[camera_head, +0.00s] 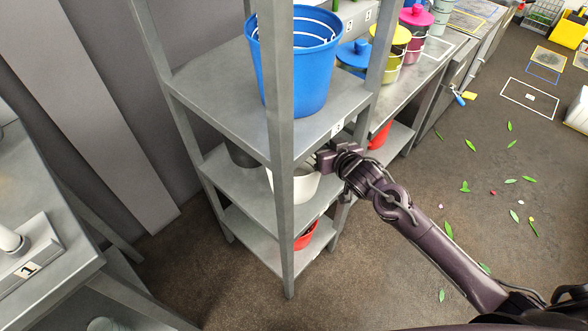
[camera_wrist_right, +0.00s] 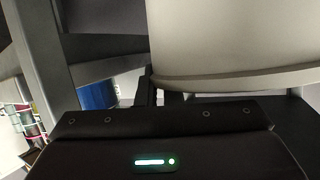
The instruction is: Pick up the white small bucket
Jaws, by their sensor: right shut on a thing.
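The white small bucket (camera_head: 297,187) is on the middle shelf of the grey rack, partly hidden behind a rack post and my right gripper. My right gripper (camera_head: 322,158) reaches in from the right and is shut on the bucket's upper side. In the right wrist view the bucket (camera_wrist_right: 235,40) fills the upper right, close to the gripper (camera_wrist_right: 150,85); its fingertips are mostly hidden there. I cannot tell whether the bucket is clear of the shelf. My left gripper is not in view.
The grey rack (camera_head: 230,183) has posts close around the bucket. A large blue bucket (camera_head: 312,75) stands on the shelf above, a dark bucket (camera_head: 243,155) beside it, and a red container (camera_head: 305,235) below. Leaves lie scattered on the open floor (camera_head: 400,290) at right.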

